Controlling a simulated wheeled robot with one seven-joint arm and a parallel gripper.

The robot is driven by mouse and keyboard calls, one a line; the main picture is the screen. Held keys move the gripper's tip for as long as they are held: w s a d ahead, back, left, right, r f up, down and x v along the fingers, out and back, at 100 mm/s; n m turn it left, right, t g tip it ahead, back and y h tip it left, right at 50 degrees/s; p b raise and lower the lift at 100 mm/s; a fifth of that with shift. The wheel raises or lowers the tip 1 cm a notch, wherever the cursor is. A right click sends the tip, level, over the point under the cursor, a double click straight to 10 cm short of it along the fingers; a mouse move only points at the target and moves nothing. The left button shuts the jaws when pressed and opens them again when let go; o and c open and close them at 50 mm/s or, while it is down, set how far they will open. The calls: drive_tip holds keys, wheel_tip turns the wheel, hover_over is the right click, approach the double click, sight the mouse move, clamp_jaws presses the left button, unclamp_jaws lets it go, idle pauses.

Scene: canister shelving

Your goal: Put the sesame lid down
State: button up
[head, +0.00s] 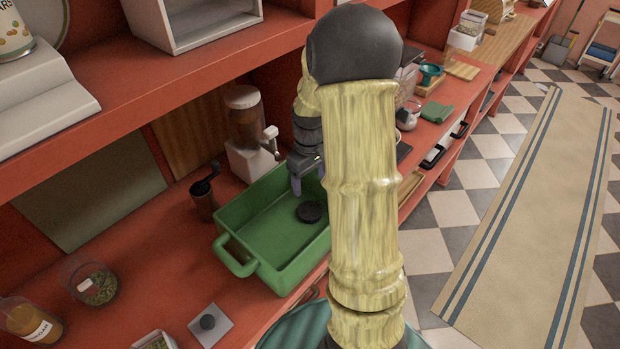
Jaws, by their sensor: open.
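A dark round lid (309,212) lies on the floor of a green tray (236,262) on the red counter. It looks like the sesame lid, but no label shows on it. My gripper (297,188) is open over the tray, a little above and left of the dark lid, and appears apart from it. My own arm hides the tray's right part.
A dispenser (246,130) and a dark hand grinder (204,196) stand behind the tray. A glass jar with green contents (93,284) and an amber jar (28,322) stand at the front left. The red shelf (130,100) overhangs the counter. Bare counter lies left of the tray.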

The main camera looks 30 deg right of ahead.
idle(0.4)
drive_tip(key=s+a+r+m+t, duration=0.2)
drive_tip(key=s+a+r, duration=0.3)
drive_tip(key=s+a, duration=0.7)
drive_tip(key=shift+s+a+r+m+t, duration=0.2)
drive_tip(key=shift+a+m+t, duration=0.15)
drive_tip(key=shift+a, duration=0.45)
